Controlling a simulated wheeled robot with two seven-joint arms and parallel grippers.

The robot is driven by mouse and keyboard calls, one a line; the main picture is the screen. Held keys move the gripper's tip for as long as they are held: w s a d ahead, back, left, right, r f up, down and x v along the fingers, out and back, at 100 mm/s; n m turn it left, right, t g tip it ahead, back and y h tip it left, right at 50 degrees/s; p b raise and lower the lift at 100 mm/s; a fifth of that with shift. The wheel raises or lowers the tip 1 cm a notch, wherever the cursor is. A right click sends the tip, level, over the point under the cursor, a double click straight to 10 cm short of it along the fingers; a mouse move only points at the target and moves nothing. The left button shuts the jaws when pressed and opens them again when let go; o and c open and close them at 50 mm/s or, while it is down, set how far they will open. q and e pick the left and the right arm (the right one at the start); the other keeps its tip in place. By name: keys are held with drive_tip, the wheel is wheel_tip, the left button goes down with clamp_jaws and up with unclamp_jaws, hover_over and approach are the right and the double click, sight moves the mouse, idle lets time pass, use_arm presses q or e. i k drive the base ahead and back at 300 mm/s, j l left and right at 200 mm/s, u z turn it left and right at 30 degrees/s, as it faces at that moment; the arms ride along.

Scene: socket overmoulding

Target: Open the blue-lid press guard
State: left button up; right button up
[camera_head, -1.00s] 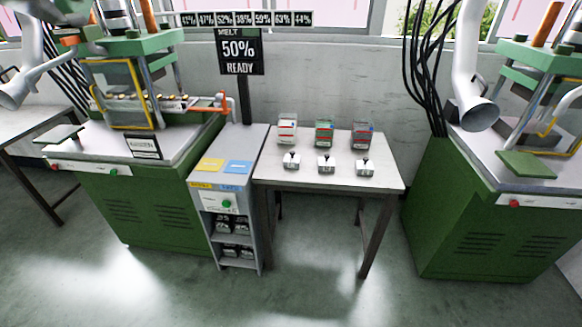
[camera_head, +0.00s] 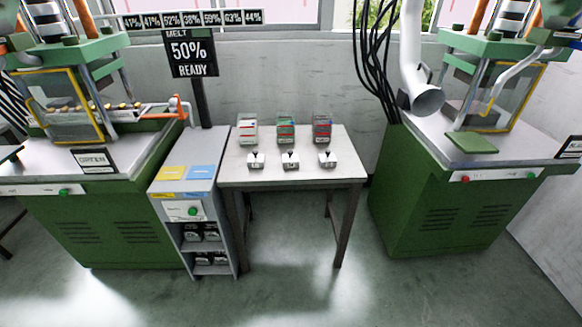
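The press at the right (camera_head: 430,190) has a green body and a grey top. Its guard (camera_head: 513,98) is a clear panel in a yellow frame standing upright, and it looks closed. A dark sign (camera_head: 571,148) on this press is cut off by the right edge, so I cannot read its whole word. The press at the left (camera_head: 95,215) has a similar yellow-framed guard (camera_head: 62,104) and a sign (camera_head: 93,160) that seems to read GREEN. Neither of my grippers is in view.
A white table (camera_head: 345,172) with small boxes and white-grey parts stands between the presses. A grey cabinet (camera_head: 190,215) with yellow and blue pads stands left of it. A white duct (camera_head: 412,55) hangs beside the right press. The floor in front is clear.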

sight(544, 67)
drive_tip(key=z, duration=1.5)
drive_tip(key=i+l, duration=0.25)
drive_tip(key=i, duration=0.2)
drive_tip(key=i+l+z, duration=0.15)
drive_tip(key=i, duration=0.35)
drive_tip(key=i+l, duration=0.25)
drive_tip(key=i, duration=0.2)
drive_tip(key=z, duration=0.05)
